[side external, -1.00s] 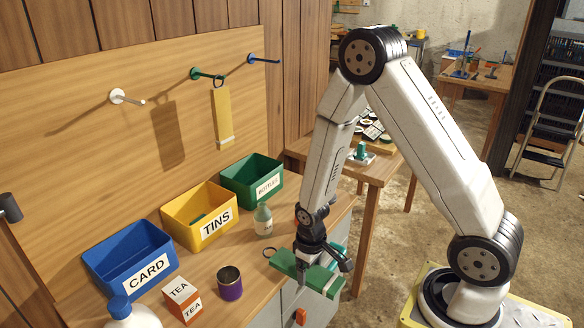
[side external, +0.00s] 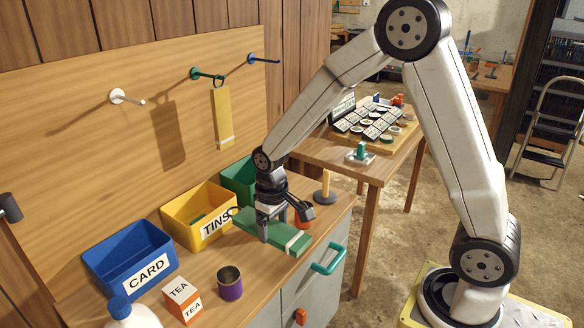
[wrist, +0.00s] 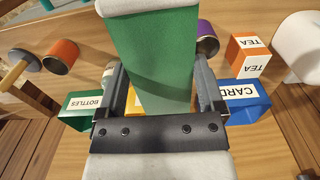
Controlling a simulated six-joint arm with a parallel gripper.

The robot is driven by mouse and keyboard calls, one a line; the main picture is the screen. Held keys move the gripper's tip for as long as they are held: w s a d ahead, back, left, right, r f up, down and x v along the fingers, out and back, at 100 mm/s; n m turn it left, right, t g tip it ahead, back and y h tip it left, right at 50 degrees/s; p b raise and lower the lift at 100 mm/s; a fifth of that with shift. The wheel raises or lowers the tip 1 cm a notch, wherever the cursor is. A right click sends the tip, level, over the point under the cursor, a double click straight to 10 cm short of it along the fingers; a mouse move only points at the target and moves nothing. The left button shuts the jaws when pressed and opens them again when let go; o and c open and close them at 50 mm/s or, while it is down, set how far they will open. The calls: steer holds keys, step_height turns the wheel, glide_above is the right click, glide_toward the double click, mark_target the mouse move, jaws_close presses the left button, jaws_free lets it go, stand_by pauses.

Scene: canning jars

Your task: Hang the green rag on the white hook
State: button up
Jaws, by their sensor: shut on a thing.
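The green rag (side external: 258,232) is a flat strip with a dark ring at its left end and a pale band at its right end. My gripper (side external: 272,232) is shut on it near the middle, over the bench top. In the wrist view the rag (wrist: 152,62) lies between the two fingers (wrist: 164,98); its ring is not visible there. The white hook (side external: 120,97) sticks out of the wooden board at the upper left, bare and well apart from the rag. The hook is not in the wrist view.
A green hook (side external: 203,74) holds a yellow rag (side external: 222,115); a blue hook (side external: 262,60) is bare. Blue CARD (side external: 130,262), yellow TINS (side external: 183,210) and green bins stand below the board. A purple tin (side external: 230,285) and TEA box (side external: 181,297) stand in front.

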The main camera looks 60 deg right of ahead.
stand_by(0.4)
steer(key=s+d+f, duration=0.3)
steer(key=s+f, duration=0.5)
steer(key=f, duration=0.4)
steer(key=shift+d+f, duration=0.15)
steer(key=shift+d, duration=0.1)
steer(key=shift+w, duration=0.1)
steer(key=w, duration=0.6)
steer(key=w+f, duration=0.1)
steer(key=w, duration=0.6)
steer(key=w+f, duration=0.1)
steer(key=w, duration=0.5)
steer(key=shift+w+f, duration=0.2)
steer(key=shift+w, duration=0.05)
steer(key=shift+f, duration=0.35)
